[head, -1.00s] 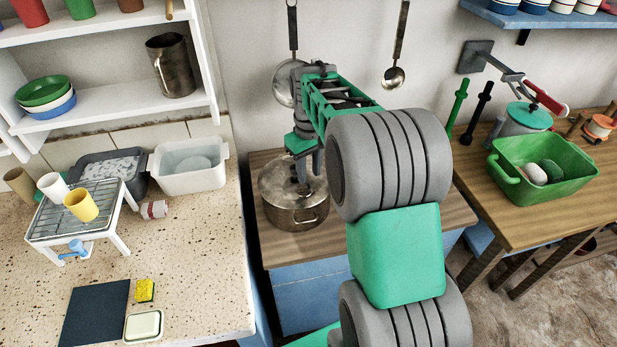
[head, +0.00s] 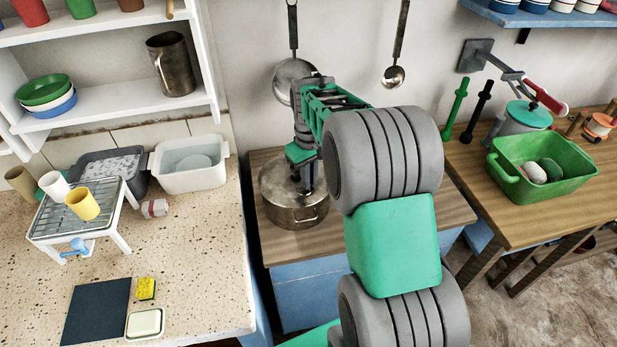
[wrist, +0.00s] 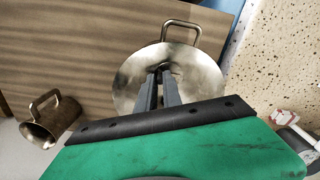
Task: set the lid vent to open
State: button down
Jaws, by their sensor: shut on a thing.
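A steel pot (head: 295,214) stands on a wooden worktop with its lid (head: 272,180) on. In the wrist view the lid (wrist: 135,85) is a round, shiny disc beside a loop handle (wrist: 183,30). My gripper (head: 304,188) points down over the middle of the lid. In the wrist view the fingers of my gripper (wrist: 160,70) come together on a small dark part at the lid's centre, which looks like the vent. The fingers mostly cover this part, so I cannot tell its setting.
A metal mug (wrist: 50,118) lies or stands near the pot in the wrist view. A speckled counter (head: 200,260) is left of the pot. A green tub (head: 540,185) stands on the right table.

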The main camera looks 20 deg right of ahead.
aim_at(306, 196)
jog(key=shift+m, duration=0.3)
jog(key=m, duration=0.3)
jog(key=s+m, duration=0.1)
jog(key=m, duration=0.1)
jog(key=shift+a+b, duration=0.3)
jog(key=shift+b, duration=0.1)
jog(key=m, duration=0.4)
jog(key=s+a+m, duration=0.1)
jog(key=m, duration=0.1)
jog(key=shift+m, duration=0.3)
dwell(0.4)
jog(key=c, duration=1.5)
grip_release()
notch_tip(306, 196, up, 8)
jog(key=b, duration=0.1)
